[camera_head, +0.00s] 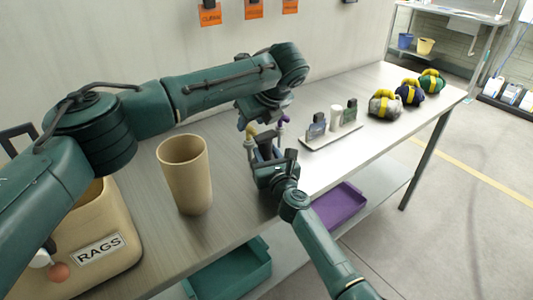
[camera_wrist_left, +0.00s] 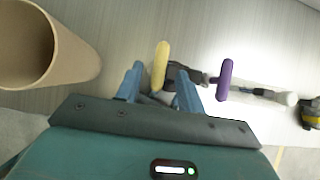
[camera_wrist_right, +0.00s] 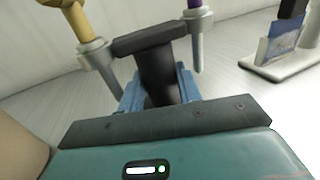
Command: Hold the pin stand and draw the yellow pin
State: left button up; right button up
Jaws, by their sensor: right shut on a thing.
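The dark pin stand (camera_wrist_right: 157,72) has a crossbar with a grey socket at each end. The yellow pin (camera_wrist_right: 76,18) is in the left socket and the purple pin (camera_wrist_right: 195,4) in the right one in the right wrist view. My right gripper (camera_wrist_right: 158,82) is shut on the stand's post. My left gripper (camera_head: 262,116) points down above the stand. In the left wrist view its blue fingers are apart, with the yellow pin (camera_wrist_left: 161,66) showing between them; I cannot tell whether they touch it. The purple pin (camera_wrist_left: 224,80) is outside the fingers.
A tan cup (camera_head: 186,178) and a RAGS bin (camera_head: 105,225) stand at the left. A white tray (camera_head: 332,138) with cards and a white cylinder is right of the stand. Several small bags (camera_head: 384,104) sit farther right. Purple (camera_head: 340,206) and teal (camera_head: 230,270) bins are below the tabletop.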

aim_at(249, 126)
pick_arm(q)
jog(key=shift+x, duration=1.55)
grip_shut()
jog(key=shift+r, duration=0.15)
jog(key=shift+r, duration=4.65)
notch_tip(249, 126, up, 4)
